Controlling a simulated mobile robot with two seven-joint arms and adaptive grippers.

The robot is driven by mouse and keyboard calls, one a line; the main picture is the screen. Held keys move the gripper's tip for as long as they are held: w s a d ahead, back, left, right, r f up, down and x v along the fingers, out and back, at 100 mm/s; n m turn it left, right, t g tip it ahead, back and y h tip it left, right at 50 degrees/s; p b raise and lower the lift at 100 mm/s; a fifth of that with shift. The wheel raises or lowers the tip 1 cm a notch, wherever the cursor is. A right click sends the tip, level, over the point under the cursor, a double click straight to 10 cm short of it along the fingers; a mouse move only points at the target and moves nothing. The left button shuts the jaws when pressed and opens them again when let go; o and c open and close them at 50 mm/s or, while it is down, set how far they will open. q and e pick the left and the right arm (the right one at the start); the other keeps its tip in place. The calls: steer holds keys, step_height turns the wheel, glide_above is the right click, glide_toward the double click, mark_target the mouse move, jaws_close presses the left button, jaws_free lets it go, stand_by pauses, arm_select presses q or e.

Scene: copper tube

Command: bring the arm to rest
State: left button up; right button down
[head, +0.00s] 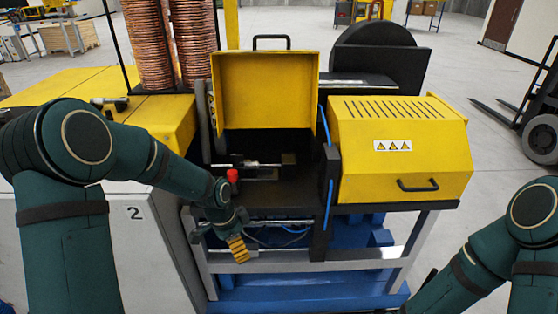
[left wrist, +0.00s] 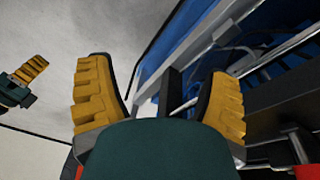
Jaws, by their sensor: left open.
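My left arm (head: 165,170) reaches in from the left in the head view. Its gripper (head: 238,248) points down in front of the machine's open bay. In the left wrist view the left gripper (left wrist: 163,66) has its two yellow fingers spread wide, with nothing between them. My right arm (head: 490,250) is at the lower right of the head view, with its gripper out of that frame. A yellow-fingered gripper, my right one (left wrist: 28,82), shows small at the left edge of the left wrist view; its opening is unclear.
The machine's yellow lid (head: 265,90) stands raised over a dark bay with a red knob (head: 232,176). A yellow cover (head: 395,145) is to its right. Copper tube coils (head: 150,45) stand behind left. A blue base (head: 300,290) lies below. A forklift (head: 540,125) is at far right.

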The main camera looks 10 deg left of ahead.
arm_select(q)
steer(key=s+d+f+n+t+h, duration=0.1)
steer(key=s+d+f+n, duration=1.1)
steer(key=s, duration=0.3)
steer(key=shift+f, duration=0.8)
arm_select(e)
steer(key=shift+s+a, duration=0.1)
steer(key=shift+s, duration=0.3)
